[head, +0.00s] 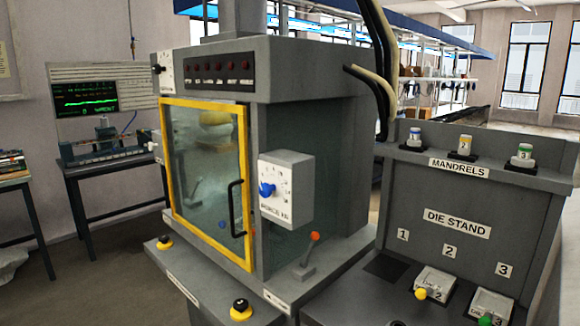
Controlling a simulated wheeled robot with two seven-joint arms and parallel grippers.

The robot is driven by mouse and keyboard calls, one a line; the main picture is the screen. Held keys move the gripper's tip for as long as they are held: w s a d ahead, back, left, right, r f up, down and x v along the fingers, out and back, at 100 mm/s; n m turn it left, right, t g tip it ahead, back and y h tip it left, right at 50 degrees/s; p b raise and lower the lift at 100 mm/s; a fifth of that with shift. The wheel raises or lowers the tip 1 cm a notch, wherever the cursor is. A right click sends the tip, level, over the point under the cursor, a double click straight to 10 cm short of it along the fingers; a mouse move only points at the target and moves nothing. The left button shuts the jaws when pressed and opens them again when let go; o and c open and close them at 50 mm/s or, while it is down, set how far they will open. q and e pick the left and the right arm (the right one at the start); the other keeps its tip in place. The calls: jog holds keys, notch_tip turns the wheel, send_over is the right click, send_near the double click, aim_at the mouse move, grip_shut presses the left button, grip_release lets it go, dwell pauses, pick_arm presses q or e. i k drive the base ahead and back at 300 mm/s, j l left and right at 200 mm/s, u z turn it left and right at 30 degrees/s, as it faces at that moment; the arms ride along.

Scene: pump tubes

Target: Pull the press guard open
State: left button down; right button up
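The press guard (213,171) is a clear panel in a yellow frame on the front of the grey press (315,105). It looks shut, with its frame flat against the press opening. A black vertical handle (235,208) is on the guard's right side. Through the panel I see a blurred yellow part and a grey lever inside. Neither of my grippers shows in the head view.
A dial box (286,190) with a blue knob sticks out right of the guard. An orange-tipped lever (309,254) and black-and-yellow buttons (241,309) sit on the press base. The die stand (465,200) is at right. A bench (115,175) stands at left.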

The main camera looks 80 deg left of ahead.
aim_at(240, 110)
jog(key=u, duration=1.4)
